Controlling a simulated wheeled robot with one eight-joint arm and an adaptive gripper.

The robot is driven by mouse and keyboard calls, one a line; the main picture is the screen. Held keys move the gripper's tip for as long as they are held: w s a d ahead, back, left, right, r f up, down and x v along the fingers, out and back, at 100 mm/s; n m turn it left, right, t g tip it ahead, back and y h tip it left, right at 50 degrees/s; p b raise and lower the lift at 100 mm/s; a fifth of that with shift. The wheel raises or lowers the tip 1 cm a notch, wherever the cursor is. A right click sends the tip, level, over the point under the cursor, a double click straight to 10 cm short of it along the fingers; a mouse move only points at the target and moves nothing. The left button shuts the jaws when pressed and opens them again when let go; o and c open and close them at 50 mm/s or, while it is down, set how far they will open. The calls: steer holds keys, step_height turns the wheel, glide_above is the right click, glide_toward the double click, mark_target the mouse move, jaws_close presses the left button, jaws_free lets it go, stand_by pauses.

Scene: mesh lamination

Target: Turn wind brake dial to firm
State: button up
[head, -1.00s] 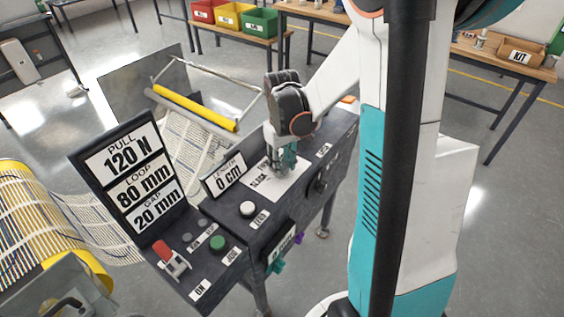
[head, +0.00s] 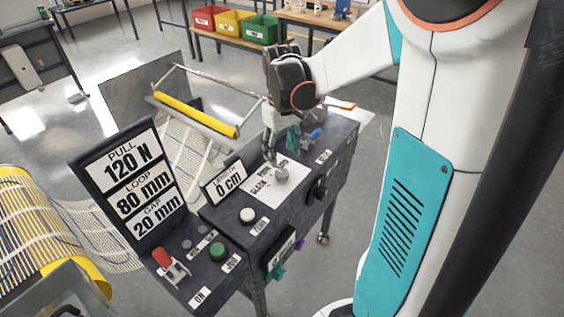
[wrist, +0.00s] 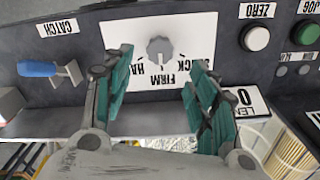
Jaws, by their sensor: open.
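The wind brake dial (wrist: 160,48) is a grey knob on a white plate (wrist: 200,30) marked SLACK, FIRM and HARD. The labels appear upside down in the wrist view, with FIRM just below the knob. I cannot tell for sure which word the knob points at. The dial (head: 282,176) also shows uncovered in the head view, on the sloping console top. My gripper (wrist: 160,82) is open, its teal fingers spread to either side below the dial, with nothing between them. In the head view my gripper (head: 284,145) is behind the dial, apart from it.
A blue-handled catch (wrist: 45,69) is on the console beside the plate. A white ZERO button (wrist: 255,38), a length display (head: 226,184), a green JOG button (head: 217,251) and a red switch (head: 163,259) share the console. A yellow roller (head: 195,110) with mesh lies behind.

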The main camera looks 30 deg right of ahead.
step_height(320, 180, up, 4)
steer(key=shift+r, duration=0.2)
steer(key=shift+s, duration=0.1)
stand_by(0.5)
